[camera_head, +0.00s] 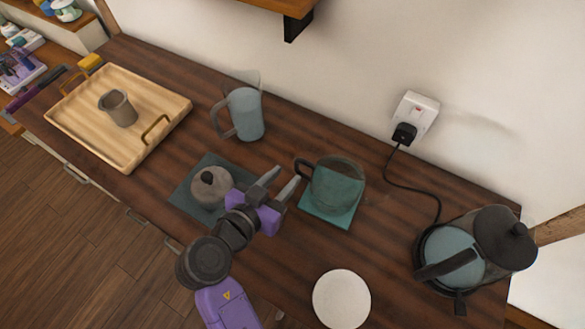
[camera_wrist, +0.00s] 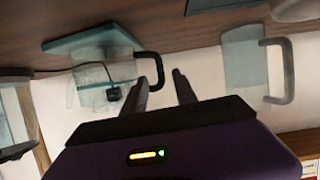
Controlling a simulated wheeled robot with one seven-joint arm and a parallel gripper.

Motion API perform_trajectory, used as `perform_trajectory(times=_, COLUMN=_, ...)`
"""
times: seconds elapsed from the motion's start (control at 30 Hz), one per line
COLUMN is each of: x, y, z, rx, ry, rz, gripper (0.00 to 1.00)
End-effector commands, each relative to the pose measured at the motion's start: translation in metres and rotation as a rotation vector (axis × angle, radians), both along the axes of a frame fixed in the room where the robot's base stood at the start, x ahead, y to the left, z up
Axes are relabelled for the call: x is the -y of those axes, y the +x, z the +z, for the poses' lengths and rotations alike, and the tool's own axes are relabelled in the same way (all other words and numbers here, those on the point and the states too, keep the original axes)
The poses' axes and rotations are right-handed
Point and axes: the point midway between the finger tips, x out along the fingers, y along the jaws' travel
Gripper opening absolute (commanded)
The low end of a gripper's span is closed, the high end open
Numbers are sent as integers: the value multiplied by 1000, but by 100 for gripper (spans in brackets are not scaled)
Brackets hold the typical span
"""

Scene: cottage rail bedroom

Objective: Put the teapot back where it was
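The glass teapot (camera_head: 340,180) stands upright on a teal square mat (camera_head: 325,217), right of my gripper, with its dark handle facing the gripper. In the wrist view the teapot (camera_wrist: 105,72) appears upside down, on the teal mat (camera_wrist: 75,42). My gripper (camera_head: 280,180) is open and empty, its two fingers pointing towards the handle. In the wrist view the handle shows just ahead of the fingertips (camera_wrist: 158,78); I cannot tell whether they touch. A dark teal square mat (camera_head: 190,205) lies left of my gripper, with a round grey lidded pot (camera_head: 209,188) on it.
A clear jug (camera_head: 246,112) stands behind my gripper and shows in the wrist view (camera_wrist: 245,68). A kettle (camera_head: 450,262) is at the right, a white disc (camera_head: 342,298) in front. A shelf hangs above.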

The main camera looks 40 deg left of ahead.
Motion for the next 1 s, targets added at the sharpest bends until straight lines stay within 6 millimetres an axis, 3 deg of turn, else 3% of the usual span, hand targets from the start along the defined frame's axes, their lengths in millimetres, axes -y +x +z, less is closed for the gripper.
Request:
perform_trajectory(times=0.2, x=7, y=-36, z=14, rx=1, ry=1, rz=2, gripper=34)
perform_trajectory(times=0.37, x=10, y=-50, z=21, rx=0, ry=0, rz=1, gripper=34)
perform_trajectory(times=1.0, x=11, y=-54, z=23, rx=0, ry=-1, rz=0, gripper=34)
